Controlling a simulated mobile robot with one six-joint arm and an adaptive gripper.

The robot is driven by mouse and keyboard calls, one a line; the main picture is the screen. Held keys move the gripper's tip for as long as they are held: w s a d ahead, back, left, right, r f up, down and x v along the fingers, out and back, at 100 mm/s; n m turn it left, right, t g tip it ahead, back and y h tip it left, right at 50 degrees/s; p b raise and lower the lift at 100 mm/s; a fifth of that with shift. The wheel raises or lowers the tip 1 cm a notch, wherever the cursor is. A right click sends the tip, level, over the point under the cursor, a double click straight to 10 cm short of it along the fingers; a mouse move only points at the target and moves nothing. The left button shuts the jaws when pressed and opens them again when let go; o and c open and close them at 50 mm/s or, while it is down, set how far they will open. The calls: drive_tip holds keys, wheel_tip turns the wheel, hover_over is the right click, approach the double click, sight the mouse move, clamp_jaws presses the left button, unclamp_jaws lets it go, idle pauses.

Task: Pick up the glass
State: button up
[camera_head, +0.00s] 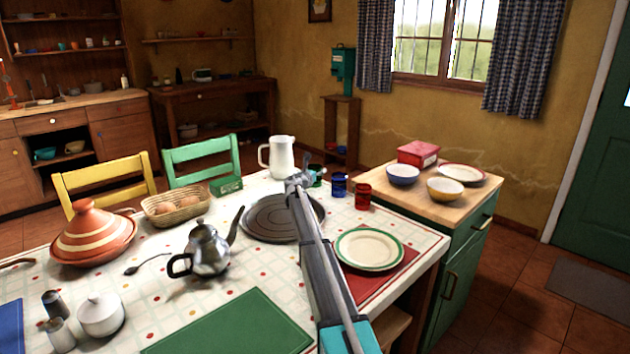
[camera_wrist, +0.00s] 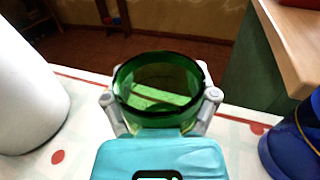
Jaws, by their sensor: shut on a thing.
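The glass (camera_wrist: 158,88) is dark green and see-through, with its round open rim facing the wrist camera. My gripper (camera_wrist: 160,103) is shut on it, with one grey finger on each side of its wall. In the head view the green glass (camera_head: 319,175) shows partly, just right of the end of my arm, near the table's far edge. My gripper (camera_head: 302,181) is mostly hidden there behind my own arm. I cannot tell whether the glass's base touches the table.
A white pitcher (camera_head: 277,157) stands close on the left, and a blue cup (camera_head: 338,185) and red cup (camera_head: 363,197) close on the right. A dark round tray (camera_head: 262,222) lies in front. A wooden-topped green cabinet (camera_head: 462,207) with bowls adjoins the table's right.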

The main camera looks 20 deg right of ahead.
drive_tip(key=shift+r, duration=0.15)
wheel_tip(320, 180, up, 3)
drive_tip(key=p, duration=0.3)
drive_tip(key=shift+s+d+r+p, duration=1.4)
drive_tip(key=shift+s+r+p, duration=0.25)
drive_tip(key=shift+s, duration=0.2)
drive_tip(key=shift+s+d+r+p, duration=1.45)
drive_tip(key=shift+s+r+p, duration=0.2)
drive_tip(key=shift+s, duration=0.25)
drive_tip(key=shift+s+d+r+p, duration=1.4)
drive_tip(key=shift+s+r+p, duration=0.15)
drive_tip(key=shift+s+p, duration=0.25)
drive_tip(key=shift+r, duration=0.2)
wheel_tip(320, 180, up, 15)
drive_tip(key=p, duration=1.5)
drive_tip(key=shift+a, duration=0.15)
